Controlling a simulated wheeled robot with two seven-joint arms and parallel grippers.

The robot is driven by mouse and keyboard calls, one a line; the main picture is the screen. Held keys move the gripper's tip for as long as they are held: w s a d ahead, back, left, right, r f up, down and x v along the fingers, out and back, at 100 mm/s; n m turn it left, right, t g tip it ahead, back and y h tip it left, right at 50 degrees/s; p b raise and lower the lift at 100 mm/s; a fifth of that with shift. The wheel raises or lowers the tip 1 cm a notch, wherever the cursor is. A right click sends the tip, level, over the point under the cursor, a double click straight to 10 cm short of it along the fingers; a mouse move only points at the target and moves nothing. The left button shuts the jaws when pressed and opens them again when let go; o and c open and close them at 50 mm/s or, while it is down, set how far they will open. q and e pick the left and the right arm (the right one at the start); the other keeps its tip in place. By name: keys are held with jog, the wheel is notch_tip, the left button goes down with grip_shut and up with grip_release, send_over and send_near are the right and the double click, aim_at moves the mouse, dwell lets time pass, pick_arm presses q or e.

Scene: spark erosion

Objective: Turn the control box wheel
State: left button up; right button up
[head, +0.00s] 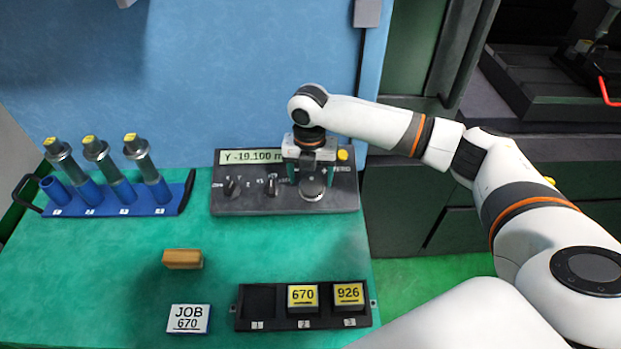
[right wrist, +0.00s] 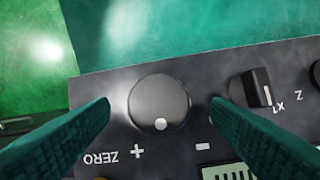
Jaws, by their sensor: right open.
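The dark control box (head: 290,203) stands at the back of the green table, with a display (head: 248,157) reading about "Y -10.100". Its round grey wheel (head: 313,190) is at the box's right side. The wheel also shows in the right wrist view (right wrist: 158,90), with a light dot near its rim between the "+" and "-" marks. My right gripper (head: 311,175) is open and points down over the wheel. In the right wrist view its two green fingers (right wrist: 160,104) stand on either side of the wheel, with a gap on each side. My left gripper is out of view.
Two smaller knobs (head: 232,187) (head: 271,187) sit left of the wheel. A blue rack (head: 165,208) with several holders is at left. A wooden block (head: 182,259), a JOB 670 card (head: 189,319) and a black tray (head: 257,325) with tiles 670 and 926 lie in front.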

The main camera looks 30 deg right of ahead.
aim_at(312, 187)
notch_tip(312, 187, down, 3)
jog(key=shift+s+r, duration=0.1)
jog(key=shift+r, duration=0.1)
jog(key=shift+f, duration=0.15)
jog(key=shift+c, duration=0.3)
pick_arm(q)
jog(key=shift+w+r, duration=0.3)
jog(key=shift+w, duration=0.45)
pick_arm(e)
jog(key=c, duration=0.9)
